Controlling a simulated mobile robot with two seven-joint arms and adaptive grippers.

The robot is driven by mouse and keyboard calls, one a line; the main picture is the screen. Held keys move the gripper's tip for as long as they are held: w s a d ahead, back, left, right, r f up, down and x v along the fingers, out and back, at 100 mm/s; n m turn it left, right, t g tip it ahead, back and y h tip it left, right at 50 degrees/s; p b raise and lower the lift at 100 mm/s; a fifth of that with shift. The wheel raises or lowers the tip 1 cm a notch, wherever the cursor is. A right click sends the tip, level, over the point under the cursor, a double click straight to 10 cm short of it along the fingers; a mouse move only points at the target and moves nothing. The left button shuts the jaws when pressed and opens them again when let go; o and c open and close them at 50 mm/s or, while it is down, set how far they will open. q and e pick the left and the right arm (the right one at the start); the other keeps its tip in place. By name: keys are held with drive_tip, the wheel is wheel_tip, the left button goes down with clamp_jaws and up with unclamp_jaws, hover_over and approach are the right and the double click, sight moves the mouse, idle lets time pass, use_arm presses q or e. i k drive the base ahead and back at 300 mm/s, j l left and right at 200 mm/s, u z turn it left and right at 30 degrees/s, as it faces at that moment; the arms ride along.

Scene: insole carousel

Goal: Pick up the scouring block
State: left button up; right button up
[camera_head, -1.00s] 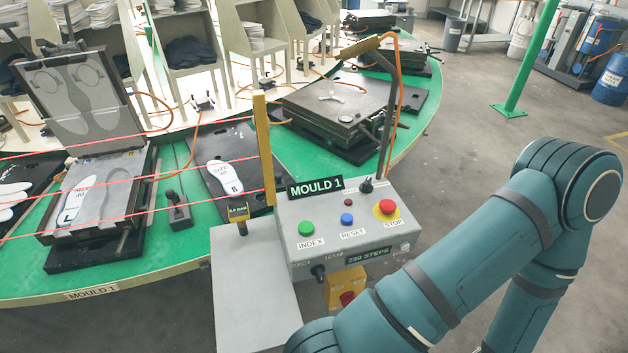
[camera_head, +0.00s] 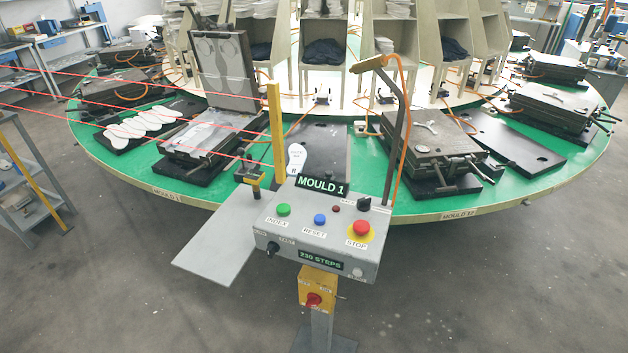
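I cannot make out a scouring block for certain in the head view. A small dark block with an upright handle (camera_head: 247,167) stands on the green carousel top, just right of the open mould (camera_head: 190,140); I cannot tell what it is. The control box marked MOULD 1 (camera_head: 300,235) partly blocks the view of the carousel's near edge. Neither of my grippers is in view.
The round green carousel (camera_head: 390,203) carries several moulds, including a closed one (camera_head: 430,140) on the right. Red beams cross the left side by a yellow post (camera_head: 277,135). A grey side shelf (camera_head: 215,245) juts left from the control box. Open floor lies in front.

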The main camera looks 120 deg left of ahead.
sight(328, 174)
drive_tip(key=i+u, duration=0.15)
drive_tip(key=u, duration=1.35)
